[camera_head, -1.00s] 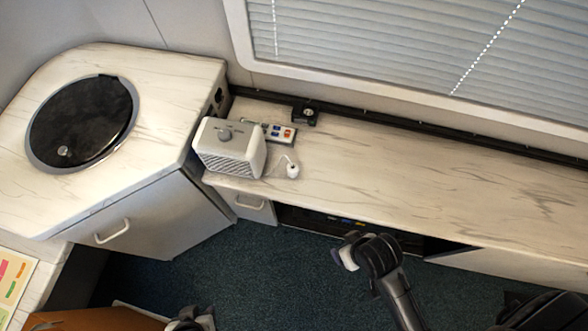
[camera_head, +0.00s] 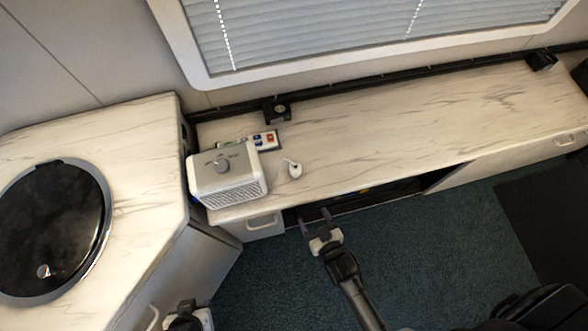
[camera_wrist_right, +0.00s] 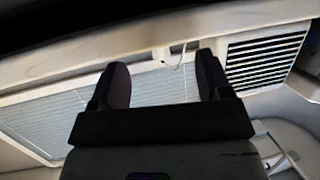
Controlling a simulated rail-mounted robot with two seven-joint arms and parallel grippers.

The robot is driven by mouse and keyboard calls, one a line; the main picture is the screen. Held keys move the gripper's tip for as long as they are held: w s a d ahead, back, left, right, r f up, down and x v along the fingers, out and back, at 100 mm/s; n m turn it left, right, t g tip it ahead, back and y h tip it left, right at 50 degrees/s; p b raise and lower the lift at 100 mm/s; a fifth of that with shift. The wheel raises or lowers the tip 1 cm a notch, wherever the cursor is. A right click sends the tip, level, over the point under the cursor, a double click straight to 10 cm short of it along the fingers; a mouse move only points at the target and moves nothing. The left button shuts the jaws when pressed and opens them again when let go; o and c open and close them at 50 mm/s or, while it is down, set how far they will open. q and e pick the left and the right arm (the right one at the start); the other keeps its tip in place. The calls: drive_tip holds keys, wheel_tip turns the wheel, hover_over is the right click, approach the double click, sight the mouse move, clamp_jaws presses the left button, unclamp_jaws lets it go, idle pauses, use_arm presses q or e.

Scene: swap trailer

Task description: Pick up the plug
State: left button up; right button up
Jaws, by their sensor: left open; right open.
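The small white plug (camera_head: 295,170) lies on the marble-patterned counter, right of the white heater (camera_head: 228,178). A short cord shows at the plug. In the right wrist view, the plug (camera_wrist_right: 162,54) appears beyond the space between my fingers, and the heater's grille (camera_wrist_right: 265,57) is at the right. My right gripper (camera_head: 315,217) is open and empty, in front of the counter's front edge and apart from the plug. Its two dark fingers (camera_wrist_right: 162,78) stand wide apart in the wrist view. My left gripper (camera_head: 190,318) is at the bottom edge, partly cut off, away from the plug.
A power strip (camera_head: 262,140) with coloured switches lies behind the heater. A small black device (camera_head: 277,109) stands at the back rail. A left counter (camera_head: 130,135) holds a round black lid (camera_head: 55,230). The long counter (camera_head: 430,120) is clear to the right.

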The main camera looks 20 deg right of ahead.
wheel_tip(320, 180, up, 4)
drive_tip(key=t, duration=0.2)
drive_tip(key=b, duration=0.3)
approach(298, 173)
drive_tip(key=shift+t, duration=0.4)
drive_tip(key=w, duration=0.3)
drive_tip(key=w+f, duration=0.1)
drive_tip(key=shift+w+a, duration=0.35)
drive_tip(key=shift+w, duration=0.05)
drive_tip(key=w+b, duration=0.1)
drive_tip(key=w, duration=0.2)
drive_tip(key=shift+w+d+f+b, duration=0.1)
drive_tip(key=shift+w+d+b, duration=0.15)
drive_tip(key=shift+w+b, duration=0.15)
use_arm(q)
drive_tip(key=shift+s+d+f, duration=0.1)
drive_tip(key=shift+d+f, duration=0.15)
drive_tip(key=shift+f, duration=1.1)
drive_tip(key=shift+d+f, duration=0.2)
drive_tip(key=shift+f, duration=1.15)
use_arm(e)
drive_tip(key=shift+w, duration=0.7)
drive_tip(key=shift+c, duration=0.4)
drive_tip(key=c, duration=0.9)
use_arm(q)
drive_tip(key=shift+a, duration=0.2)
use_arm(e)
drive_tip(key=shift+c, duration=0.2)
use_arm(q)
drive_tip(key=shift+r, duration=0.1)
